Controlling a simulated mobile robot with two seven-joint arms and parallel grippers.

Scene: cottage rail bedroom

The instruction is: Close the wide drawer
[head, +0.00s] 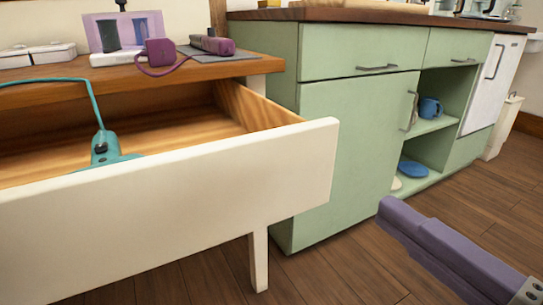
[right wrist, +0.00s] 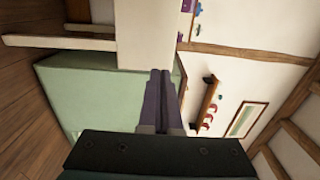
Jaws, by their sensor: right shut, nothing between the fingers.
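The wide drawer (head: 190,195) has a cream front and a bare wood inside, and stands pulled well out from under a wooden top. In the right wrist view, turned on its side, the pale drawer front (right wrist: 146,32) is ahead of the fingertips. My right gripper (head: 388,208) has purple fingers, shut and empty. In the head view it is low at the right, apart from the drawer's right end. Its fingers also show in the right wrist view (right wrist: 159,75); contact with the drawer cannot be told there. My left gripper is not in view.
A teal device (head: 105,147) with a cord hangs over the top's edge into the drawer opening. Purple items (head: 160,52) stand on the wooden top (head: 262,65). A green cabinet (head: 345,140) stands close on the right. The wooden floor (head: 335,270) in front is clear.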

